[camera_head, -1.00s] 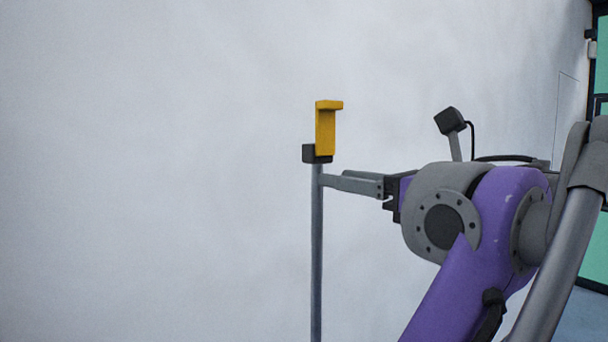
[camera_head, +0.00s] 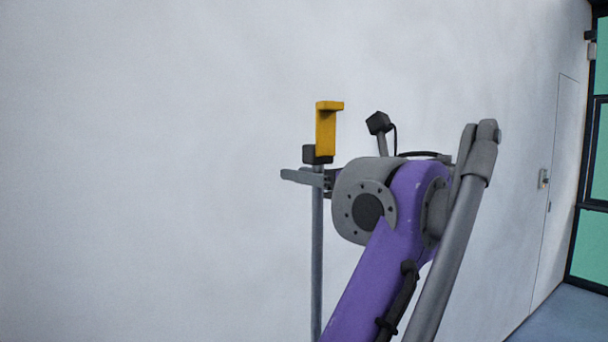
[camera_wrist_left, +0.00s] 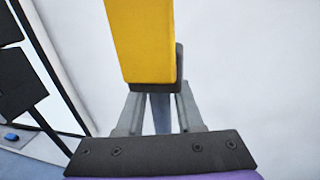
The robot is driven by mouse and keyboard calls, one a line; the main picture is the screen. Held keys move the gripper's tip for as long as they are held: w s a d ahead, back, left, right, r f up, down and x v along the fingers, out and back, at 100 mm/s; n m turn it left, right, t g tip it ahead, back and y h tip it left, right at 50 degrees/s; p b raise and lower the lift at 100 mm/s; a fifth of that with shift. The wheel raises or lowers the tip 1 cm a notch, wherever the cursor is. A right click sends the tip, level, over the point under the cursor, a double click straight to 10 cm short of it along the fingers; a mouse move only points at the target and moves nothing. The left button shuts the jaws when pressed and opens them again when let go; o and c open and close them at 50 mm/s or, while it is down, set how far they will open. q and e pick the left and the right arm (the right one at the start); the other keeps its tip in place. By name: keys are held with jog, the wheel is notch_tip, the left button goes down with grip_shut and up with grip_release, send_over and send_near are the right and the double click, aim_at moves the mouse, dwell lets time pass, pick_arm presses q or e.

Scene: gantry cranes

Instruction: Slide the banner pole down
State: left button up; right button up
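The banner pole (camera_head: 317,250) is a thin grey upright rod in the head view. A black block (camera_head: 311,154) sits near its top, with a yellow hooked bracket (camera_head: 326,130) above it. My left gripper (camera_head: 290,175), on the purple arm, is level just below the black block. Its fingers reach past the pole to the left. In the left wrist view the pole (camera_wrist_left: 161,115) stands between the two spread fingers, with gaps on both sides. The yellow bracket (camera_wrist_left: 142,40) and black block hide the fingertips there. My right gripper is out of view.
A plain pale wall (camera_head: 150,170) fills the background. A door (camera_head: 556,190) and dark-framed greenish windows (camera_head: 592,150) are at the right. The space left of the pole is clear.

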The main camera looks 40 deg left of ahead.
pick_arm(q)
grip_shut()
dwell(1.1)
